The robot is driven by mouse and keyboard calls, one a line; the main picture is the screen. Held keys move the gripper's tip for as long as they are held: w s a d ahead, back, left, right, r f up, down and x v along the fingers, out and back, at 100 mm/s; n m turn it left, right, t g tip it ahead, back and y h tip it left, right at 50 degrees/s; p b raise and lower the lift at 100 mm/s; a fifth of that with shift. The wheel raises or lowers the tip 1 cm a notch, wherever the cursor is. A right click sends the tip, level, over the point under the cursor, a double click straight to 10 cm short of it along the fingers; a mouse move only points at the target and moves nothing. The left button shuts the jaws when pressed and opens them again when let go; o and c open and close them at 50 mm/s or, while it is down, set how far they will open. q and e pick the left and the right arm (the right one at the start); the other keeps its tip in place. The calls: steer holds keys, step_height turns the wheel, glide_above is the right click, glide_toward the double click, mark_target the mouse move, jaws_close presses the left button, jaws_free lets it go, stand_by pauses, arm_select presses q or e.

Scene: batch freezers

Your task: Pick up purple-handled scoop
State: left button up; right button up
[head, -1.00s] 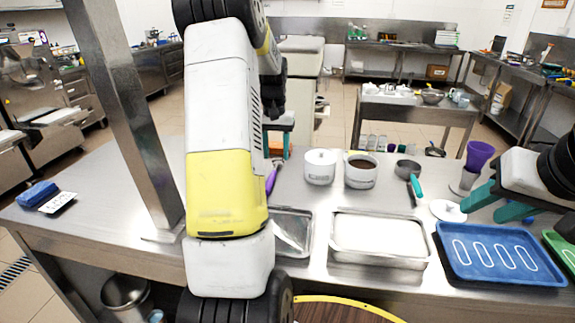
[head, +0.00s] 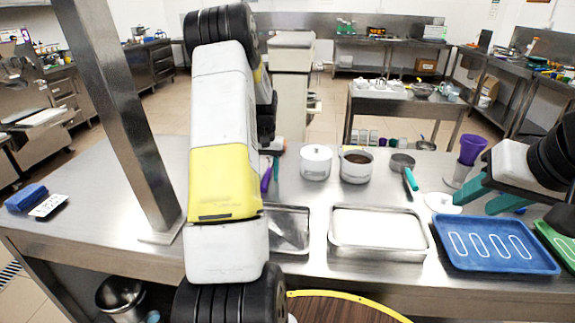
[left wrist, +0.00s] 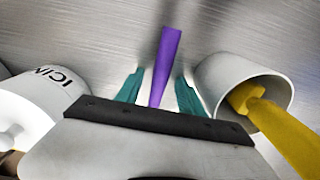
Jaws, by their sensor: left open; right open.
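The purple-handled scoop (left wrist: 166,65) lies on the steel table; its purple handle shows between the teal fingers of my left gripper (left wrist: 159,80) in the left wrist view. The fingers are open, one on each side of the handle, apparently apart from it. In the head view a bit of the purple handle (head: 266,180) shows beside my left arm, which hides most of the scoop. My right gripper (head: 478,198) is open and empty at the right, above the table near a white round piece (head: 442,203).
A teal-handled scoop (head: 410,180), purple cup (head: 472,149), steel pan (head: 377,252) and blue tray (head: 496,263) lie further right. A steel post (head: 120,120) rises at left.

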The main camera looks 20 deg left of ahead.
arm_select(q)
steer(key=shift+c, duration=0.3)
jaws_close()
steer(key=shift+r, duration=0.1)
